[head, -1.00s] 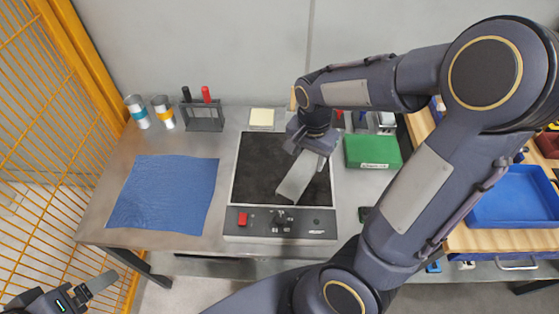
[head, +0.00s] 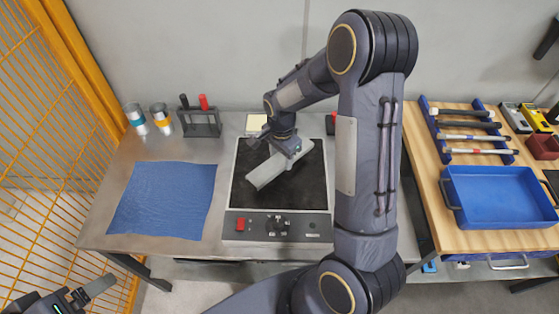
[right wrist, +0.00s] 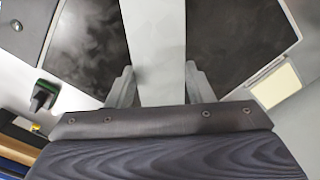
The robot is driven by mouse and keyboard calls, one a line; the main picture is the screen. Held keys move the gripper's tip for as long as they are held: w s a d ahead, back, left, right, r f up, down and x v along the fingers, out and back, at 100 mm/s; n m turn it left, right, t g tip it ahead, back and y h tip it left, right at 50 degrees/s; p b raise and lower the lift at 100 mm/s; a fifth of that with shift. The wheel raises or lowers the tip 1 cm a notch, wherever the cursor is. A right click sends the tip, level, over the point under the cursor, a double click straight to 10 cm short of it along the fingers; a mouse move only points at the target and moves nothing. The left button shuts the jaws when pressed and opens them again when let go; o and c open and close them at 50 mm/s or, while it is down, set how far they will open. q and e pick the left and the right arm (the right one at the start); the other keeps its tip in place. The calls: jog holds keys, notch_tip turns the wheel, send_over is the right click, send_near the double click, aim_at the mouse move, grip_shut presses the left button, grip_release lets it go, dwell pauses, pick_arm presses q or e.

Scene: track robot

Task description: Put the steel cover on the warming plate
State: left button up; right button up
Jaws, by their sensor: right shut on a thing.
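The steel cover, a pale grey flat-sided bar (head: 266,172), is over the black top of the warming plate (head: 312,197). My right gripper (head: 292,150) is shut on its far end. In the right wrist view the cover (right wrist: 155,45) runs between both fingers (right wrist: 160,88), with the black plate top (right wrist: 85,45) on either side. A shadow lies beside the cover; I cannot tell whether it touches the plate. My left gripper (head: 85,294) is at the bottom left, away from the table, its jaw opening unclear.
A blue cloth (head: 160,200) lies left of the plate. Two cans (head: 161,118) and a rack (head: 201,123) with black and red handles stand behind. A yellow pad (head: 256,122) is behind the plate. A blue tray (head: 500,198) is on the right bench. Yellow fencing borders the left.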

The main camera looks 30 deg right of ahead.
aim_at(279, 158)
jog(key=shift+w+f, duration=0.2)
jog(key=shift+f, duration=0.1)
jog(key=shift+w+a+f, duration=0.1)
jog(key=shift+f, duration=1.5)
jog(key=shift+f, duration=0.15)
jog(key=o, duration=1.1)
jog(key=shift+c, duration=0.2)
